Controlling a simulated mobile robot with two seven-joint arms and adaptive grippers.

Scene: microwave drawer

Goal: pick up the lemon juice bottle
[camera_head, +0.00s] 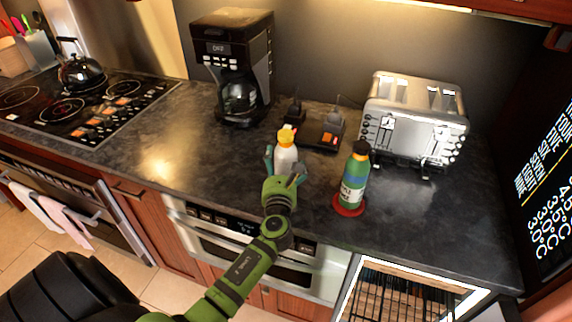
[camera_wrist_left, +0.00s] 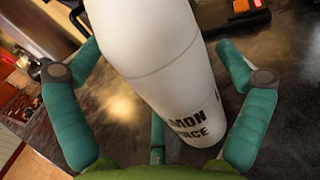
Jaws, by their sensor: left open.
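The lemon juice bottle (camera_head: 286,151) is white with a yellow and red top and stands on the dark counter. My left gripper (camera_head: 285,170) is open at the near side of the bottle, with its teal fingers spread to either side. In the left wrist view the bottle (camera_wrist_left: 165,60) fills the middle, and part of its black lettering shows. The fingers of my left gripper (camera_wrist_left: 160,100) stand to its left and right, with gaps visible between them and the bottle. The bottle's base is partly hidden by the gripper in the head view. My right gripper is not in view.
A green bottle (camera_head: 352,180) on a red coaster (camera_head: 348,207) stands just right. A silver toaster (camera_head: 413,120), a black coffee maker (camera_head: 233,65) and small dark devices (camera_head: 326,130) stand behind. The counter left of the bottle (camera_head: 180,135) is clear.

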